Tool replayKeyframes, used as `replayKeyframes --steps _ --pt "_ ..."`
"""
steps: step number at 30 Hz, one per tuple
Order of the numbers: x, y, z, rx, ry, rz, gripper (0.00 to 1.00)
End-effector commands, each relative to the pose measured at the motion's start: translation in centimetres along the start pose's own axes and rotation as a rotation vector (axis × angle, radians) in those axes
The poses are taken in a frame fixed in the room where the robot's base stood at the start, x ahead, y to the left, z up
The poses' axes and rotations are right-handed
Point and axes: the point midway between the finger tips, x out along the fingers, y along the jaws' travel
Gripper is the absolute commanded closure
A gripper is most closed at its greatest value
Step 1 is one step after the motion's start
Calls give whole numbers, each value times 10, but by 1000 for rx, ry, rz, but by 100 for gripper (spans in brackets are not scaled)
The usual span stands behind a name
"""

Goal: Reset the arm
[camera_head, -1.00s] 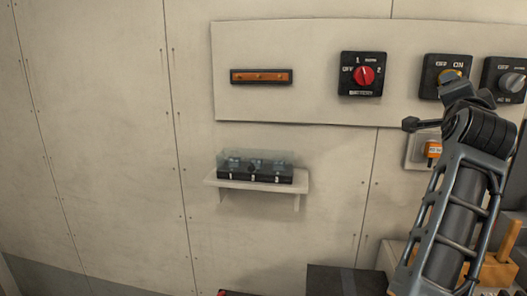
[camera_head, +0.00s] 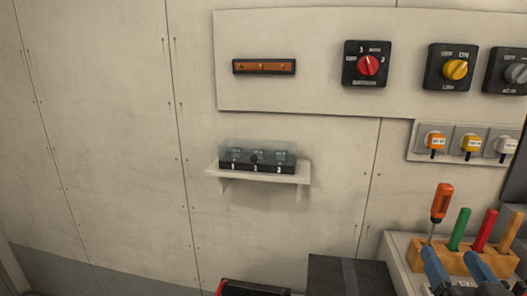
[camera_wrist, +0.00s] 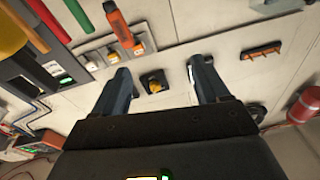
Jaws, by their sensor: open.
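My gripper (camera_wrist: 160,72) is open and empty in the wrist view, its two blue-grey fingers wide apart. Between the fingers, some way beyond, shows the yellow rotary switch (camera_wrist: 153,82) on the wall panel. In the head view, two blue finger-like parts, which look like my gripper (camera_head: 452,262), show low at the right edge, in front of the wooden tool block (camera_head: 415,257). The rest of my arm is out of the head view.
The wall panel (camera_head: 330,92) carries a red battery switch (camera_head: 367,65) and the yellow switch (camera_head: 456,69). Sockets (camera_head: 471,144) are below. A screwdriver (camera_head: 441,201) and other coloured handles stand in the block. A small shelf (camera_head: 213,173) holds a clear-covered black box (camera_head: 256,158).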

Motion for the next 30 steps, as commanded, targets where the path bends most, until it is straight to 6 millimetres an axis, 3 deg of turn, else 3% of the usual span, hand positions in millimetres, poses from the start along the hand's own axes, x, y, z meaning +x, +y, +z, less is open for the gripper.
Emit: replayKeyframes --steps 1,6,14,24,30 --pt "-21 -1 13 -27 -30 -19 26" --pt "-85 -8 40 -89 -101 -81 26" --pt "-186 -19 63 -140 -215 -158 26" --pt "-310 -38 55 -139 -356 -210 26" --pt "-352 -48 40 -125 -408 -210 26"
